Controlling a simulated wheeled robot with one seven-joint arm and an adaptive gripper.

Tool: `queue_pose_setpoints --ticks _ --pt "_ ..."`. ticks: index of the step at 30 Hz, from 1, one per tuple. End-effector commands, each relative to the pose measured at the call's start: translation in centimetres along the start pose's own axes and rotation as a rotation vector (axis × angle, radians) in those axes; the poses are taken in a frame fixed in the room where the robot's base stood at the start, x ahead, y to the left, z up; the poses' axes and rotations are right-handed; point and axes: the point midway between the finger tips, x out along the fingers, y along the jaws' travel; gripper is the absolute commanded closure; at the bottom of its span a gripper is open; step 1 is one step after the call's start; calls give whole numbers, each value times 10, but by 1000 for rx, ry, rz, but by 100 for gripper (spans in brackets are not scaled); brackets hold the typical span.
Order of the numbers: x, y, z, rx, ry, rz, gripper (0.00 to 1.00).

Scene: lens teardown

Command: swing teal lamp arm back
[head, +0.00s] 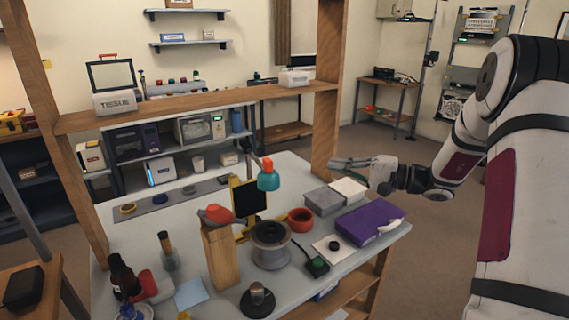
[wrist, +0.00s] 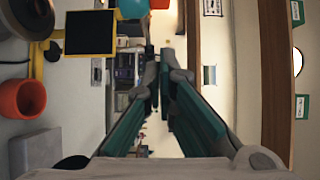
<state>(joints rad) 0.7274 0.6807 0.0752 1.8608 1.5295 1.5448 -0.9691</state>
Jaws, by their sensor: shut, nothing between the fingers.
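In the wrist view the teal lamp head (wrist: 133,8) is cut off at the top edge. My gripper (head: 334,163) is at the right of the lamp, apart from it, above the bench's back right part, with its fingers pointing left. In the wrist view its fingers (wrist: 160,75) are closed together and empty.
Grey boxes (head: 322,201) and a purple case (head: 370,219) lie below my gripper. A wooden post (head: 328,130) and shelf (head: 200,105) stand behind.

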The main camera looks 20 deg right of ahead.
Motion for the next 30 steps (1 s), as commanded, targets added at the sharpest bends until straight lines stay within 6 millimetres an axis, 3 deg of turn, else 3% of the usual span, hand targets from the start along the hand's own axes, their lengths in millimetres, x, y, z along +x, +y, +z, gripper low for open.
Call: queue_pose_setpoints --ticks 11,27,30 --pt "9 0 1 1 -5 2 100" --pt "106 0 3 1 -6 2 100" --pt "114 -1 16 3 -6 2 100"
